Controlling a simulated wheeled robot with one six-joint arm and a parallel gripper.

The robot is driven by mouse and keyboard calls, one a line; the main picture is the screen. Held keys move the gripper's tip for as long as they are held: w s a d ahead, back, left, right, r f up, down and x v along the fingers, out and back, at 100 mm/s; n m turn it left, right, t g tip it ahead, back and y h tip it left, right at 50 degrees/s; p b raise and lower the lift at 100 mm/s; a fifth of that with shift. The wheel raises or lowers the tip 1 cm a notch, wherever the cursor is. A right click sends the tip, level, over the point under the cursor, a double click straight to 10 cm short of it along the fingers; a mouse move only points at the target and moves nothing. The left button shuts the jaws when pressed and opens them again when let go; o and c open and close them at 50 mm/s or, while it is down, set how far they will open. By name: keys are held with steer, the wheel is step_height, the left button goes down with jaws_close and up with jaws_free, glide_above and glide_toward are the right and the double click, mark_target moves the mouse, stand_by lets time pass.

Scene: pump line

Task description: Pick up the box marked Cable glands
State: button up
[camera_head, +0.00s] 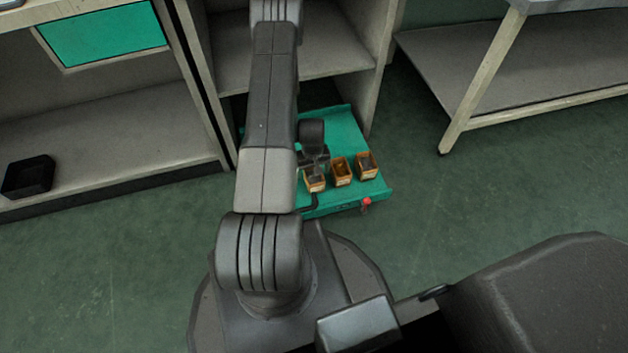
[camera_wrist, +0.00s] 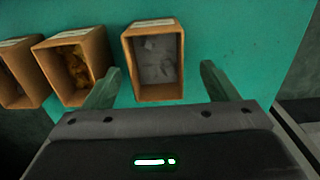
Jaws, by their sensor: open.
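Three small open orange-brown boxes stand in a row on a green pull-out tray (camera_head: 335,118): a left box (camera_head: 315,184), a middle box (camera_head: 342,174) and a right box (camera_head: 367,167). My gripper (camera_head: 315,163) is open at the left box. In the wrist view, my gripper (camera_wrist: 158,82) has one finger on each side of that box (camera_wrist: 154,92), which holds greyish contents. The middle box (camera_wrist: 45,45) holds yellowish pieces, and the third box (camera_wrist: 14,90) is cut off by the picture edge. Their pale labels are too small to read, so I cannot tell which is Cable glands.
The tray sticks out from a grey shelf unit (camera_head: 226,70), with a red knob (camera_head: 366,202) at its front edge. A black bin (camera_head: 28,177) sits on the lower left shelf. A bench (camera_head: 500,85) stands at the right. The green floor (camera_head: 430,200) between is clear.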

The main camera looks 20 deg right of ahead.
steer(key=f+b, duration=0.2)
steer(key=f, duration=0.3)
steer(key=shift+d+f, duration=0.15)
steer(key=shift+d, duration=0.05)
steer(key=c, duration=1.2)
